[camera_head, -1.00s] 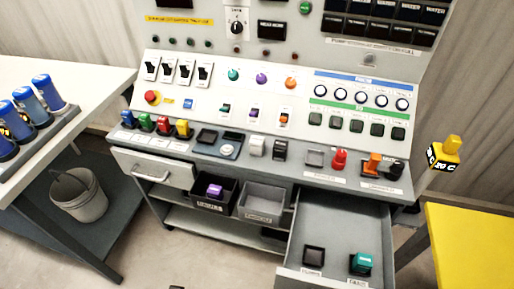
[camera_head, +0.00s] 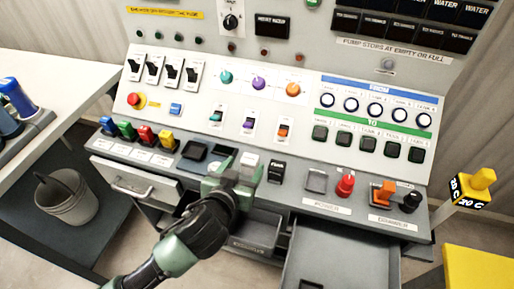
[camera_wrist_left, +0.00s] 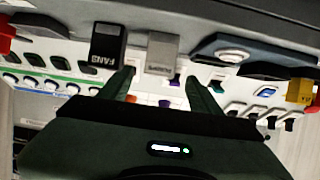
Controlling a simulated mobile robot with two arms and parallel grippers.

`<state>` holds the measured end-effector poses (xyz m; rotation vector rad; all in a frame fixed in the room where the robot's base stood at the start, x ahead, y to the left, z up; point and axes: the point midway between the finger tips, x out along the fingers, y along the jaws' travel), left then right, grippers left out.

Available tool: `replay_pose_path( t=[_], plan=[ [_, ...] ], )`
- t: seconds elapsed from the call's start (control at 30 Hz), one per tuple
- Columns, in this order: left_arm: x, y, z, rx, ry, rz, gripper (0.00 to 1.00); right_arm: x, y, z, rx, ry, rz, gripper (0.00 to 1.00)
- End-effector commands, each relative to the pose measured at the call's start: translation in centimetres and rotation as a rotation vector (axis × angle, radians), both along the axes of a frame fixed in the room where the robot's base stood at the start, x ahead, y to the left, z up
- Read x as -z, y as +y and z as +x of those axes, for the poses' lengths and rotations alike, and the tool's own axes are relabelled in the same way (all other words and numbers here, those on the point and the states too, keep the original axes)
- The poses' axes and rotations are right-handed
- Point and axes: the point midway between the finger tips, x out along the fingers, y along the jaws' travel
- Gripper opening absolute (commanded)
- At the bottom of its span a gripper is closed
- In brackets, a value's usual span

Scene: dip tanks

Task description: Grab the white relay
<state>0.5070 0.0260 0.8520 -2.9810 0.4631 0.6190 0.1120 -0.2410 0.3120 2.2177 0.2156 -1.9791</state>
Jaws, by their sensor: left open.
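The white relay (camera_head: 249,159) is a small pale block standing on the console's front ledge, left of the black FANS relay (camera_head: 277,171). My left gripper (camera_head: 235,176) is open in front of it and partly covers it. In the left wrist view the relay (camera_wrist_left: 162,52), with lettering on its face, shows just beyond and between the two spread fingers of my left gripper (camera_wrist_left: 158,84). I cannot tell whether either finger touches it. The black FANS relay (camera_wrist_left: 107,46) stands close beside it. My right gripper is not in view.
Blue, green, red and yellow plugs (camera_head: 145,135) stand left on the ledge. A red knob (camera_head: 345,185) and an orange switch (camera_head: 381,192) stand to the right. An open drawer (camera_head: 345,260) juts out below. A bucket (camera_head: 66,198) stands under the left table.

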Motion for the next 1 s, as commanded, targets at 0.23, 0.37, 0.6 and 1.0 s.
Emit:
replay_pose_path(
  t=[0.23, 0.37, 0.6, 1.0],
  plan=[
    [0.6, -0.8, 1.9, 0.007, -0.01, -0.002, 0.64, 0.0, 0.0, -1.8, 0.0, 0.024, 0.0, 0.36],
    [1.2, -1.3, 3.2, 0.007, -0.009, 0.0, 0.64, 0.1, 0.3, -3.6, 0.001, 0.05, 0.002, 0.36],
    [2.6, -2.3, 6.2, 0.007, -0.008, -0.001, 0.64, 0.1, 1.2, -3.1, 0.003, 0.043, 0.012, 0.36],
    [3.0, -2.5, 6.9, 0.007, -0.007, -0.002, 0.47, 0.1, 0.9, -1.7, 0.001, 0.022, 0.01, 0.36]
  ],
)
